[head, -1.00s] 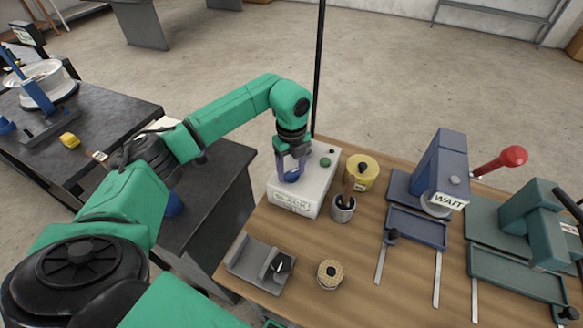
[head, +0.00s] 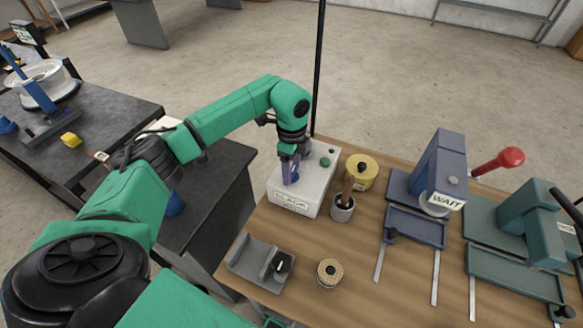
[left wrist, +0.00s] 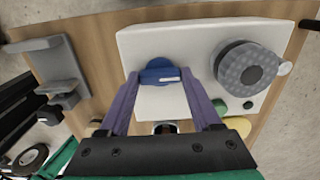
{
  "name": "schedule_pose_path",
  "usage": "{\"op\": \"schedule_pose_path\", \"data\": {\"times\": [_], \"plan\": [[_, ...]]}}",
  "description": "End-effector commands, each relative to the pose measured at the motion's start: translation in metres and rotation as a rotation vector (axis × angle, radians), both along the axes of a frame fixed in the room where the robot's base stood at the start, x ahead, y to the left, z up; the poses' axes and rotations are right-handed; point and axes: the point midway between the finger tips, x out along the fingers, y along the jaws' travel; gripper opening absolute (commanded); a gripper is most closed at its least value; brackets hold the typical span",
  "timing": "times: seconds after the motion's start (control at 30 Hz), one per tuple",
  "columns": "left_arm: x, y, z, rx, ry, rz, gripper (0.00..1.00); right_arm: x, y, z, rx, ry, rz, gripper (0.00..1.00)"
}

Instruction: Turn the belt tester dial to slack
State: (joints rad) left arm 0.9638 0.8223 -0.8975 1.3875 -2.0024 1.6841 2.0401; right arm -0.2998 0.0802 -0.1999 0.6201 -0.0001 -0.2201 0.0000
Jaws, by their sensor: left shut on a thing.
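The belt tester is a white box (head: 313,184) at the table's left rear, with a label on its front reading SLACK and smaller text I cannot read. It also fills the top of the left wrist view (left wrist: 150,42). My left gripper (head: 289,181) points down over it. In the left wrist view its purple fingers (left wrist: 160,75) are shut on the blue dial (left wrist: 158,70), one at each side. In the head view the fingers mostly hide the dial. My right gripper is not in view.
The box top also has a grey knurled knob (left wrist: 247,68) and a green button (head: 325,162). A cup with a wooden handle (head: 342,212), a yellow tin (head: 362,174) and a blue press marked WAIT (head: 440,170) stand to the right. A grey bracket (head: 250,262) lies in front.

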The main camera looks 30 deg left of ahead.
Motion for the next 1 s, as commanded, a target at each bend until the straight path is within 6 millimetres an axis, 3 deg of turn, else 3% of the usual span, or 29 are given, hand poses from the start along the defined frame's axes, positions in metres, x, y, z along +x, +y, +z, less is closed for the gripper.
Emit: {"op": "schedule_pose_path", "data": {"times": [0.37, 0.4, 0.47, 0.83, 1.0], "plan": [[0.003, 0.001, 0.004, -0.002, -0.012, 0.012, 0.09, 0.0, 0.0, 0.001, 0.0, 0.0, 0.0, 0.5], [0.003, 0.001, 0.004, -0.002, -0.012, 0.012, 0.73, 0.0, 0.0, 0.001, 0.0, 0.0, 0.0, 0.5], [0.003, 0.001, 0.004, -0.002, -0.011, 0.011, 0.95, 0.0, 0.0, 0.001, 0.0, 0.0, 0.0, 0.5], [0.001, 0.0, 0.004, -0.002, -0.005, 0.007, 0.95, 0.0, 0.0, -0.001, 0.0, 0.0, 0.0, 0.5], [0.002, 0.0, 0.026, -0.001, -0.009, 0.006, 0.95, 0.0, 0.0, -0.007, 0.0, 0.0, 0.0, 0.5]]}}
